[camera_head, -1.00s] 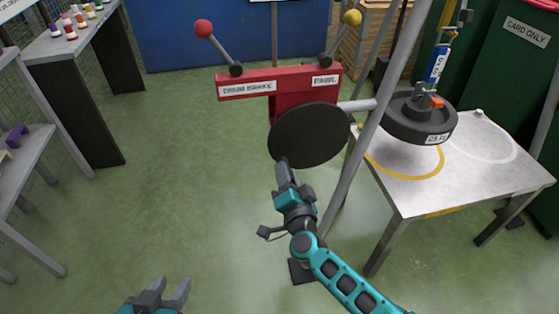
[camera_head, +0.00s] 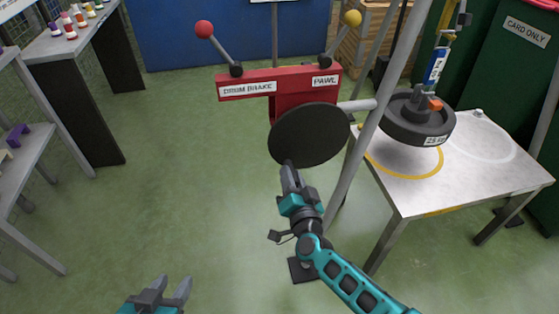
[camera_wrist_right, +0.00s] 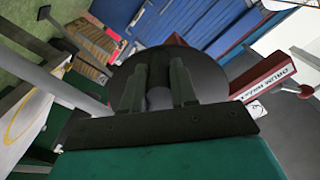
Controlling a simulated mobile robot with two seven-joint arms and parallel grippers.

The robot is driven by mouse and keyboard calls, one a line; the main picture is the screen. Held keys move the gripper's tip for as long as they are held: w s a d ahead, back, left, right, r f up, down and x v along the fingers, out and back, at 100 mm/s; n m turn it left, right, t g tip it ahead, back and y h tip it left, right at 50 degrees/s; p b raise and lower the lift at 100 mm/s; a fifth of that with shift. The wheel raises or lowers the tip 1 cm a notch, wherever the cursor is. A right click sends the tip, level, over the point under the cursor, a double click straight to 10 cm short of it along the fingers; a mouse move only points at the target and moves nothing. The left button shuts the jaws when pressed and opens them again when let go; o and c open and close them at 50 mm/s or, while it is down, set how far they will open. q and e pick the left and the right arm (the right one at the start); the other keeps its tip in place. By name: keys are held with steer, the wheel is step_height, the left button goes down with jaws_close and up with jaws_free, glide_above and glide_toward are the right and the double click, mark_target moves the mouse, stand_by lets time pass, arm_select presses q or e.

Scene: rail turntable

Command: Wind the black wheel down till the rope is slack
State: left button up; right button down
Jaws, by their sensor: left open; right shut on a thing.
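The black wheel (camera_head: 309,134) is a round disc on the red winch stand, below its two levers. My right gripper (camera_head: 286,168) is at the wheel's lower edge. In the right wrist view its two fingers (camera_wrist_right: 158,90) are closed about a small grey round part (camera_wrist_right: 160,98), seemingly the wheel's handle, with the wheel (camera_wrist_right: 203,72) behind. A dark round weight (camera_head: 417,121) hangs under a blue-labelled link (camera_head: 436,66), seemingly just above the table's yellow ring (camera_head: 405,175). The rope itself is hard to make out. My left gripper (camera_head: 170,292) is open and empty at the bottom.
The red stand (camera_head: 300,82) has a red-knobbed lever (camera_head: 204,29) by the DRUM BRAKE label and a yellow-knobbed lever (camera_head: 353,18) by PAWL. A grey post (camera_head: 385,100) stands between wheel and metal table (camera_head: 480,185). Shelves line the left. The middle floor is clear.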

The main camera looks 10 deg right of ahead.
steer(key=shift+d+f, duration=0.25)
steer(key=shift+s+d+f+n+p, duration=0.15)
steer(key=shift+d+f+n, duration=0.1)
steer(key=shift+d+n, duration=0.25)
steer(key=shift+w+d+f+n+p, duration=0.15)
steer(key=shift+d+f+n, duration=0.15)
steer(key=shift+n, duration=0.4)
steer(key=shift+s, duration=0.1)
steer(key=shift+d+f+n+p, duration=0.15)
steer(key=shift+d+n+p, duration=0.15)
steer(key=shift+d+n, duration=0.6)
steer(key=shift+n, duration=0.2)
steer(key=shift+d, duration=0.1)
steer(key=shift+d+f+n+p, duration=0.2)
steer(key=shift+d+n+p, duration=0.3)
steer(key=shift+d+n, duration=0.55)
steer(key=shift+a, duration=0.2)
steer(key=shift+n, duration=0.25)
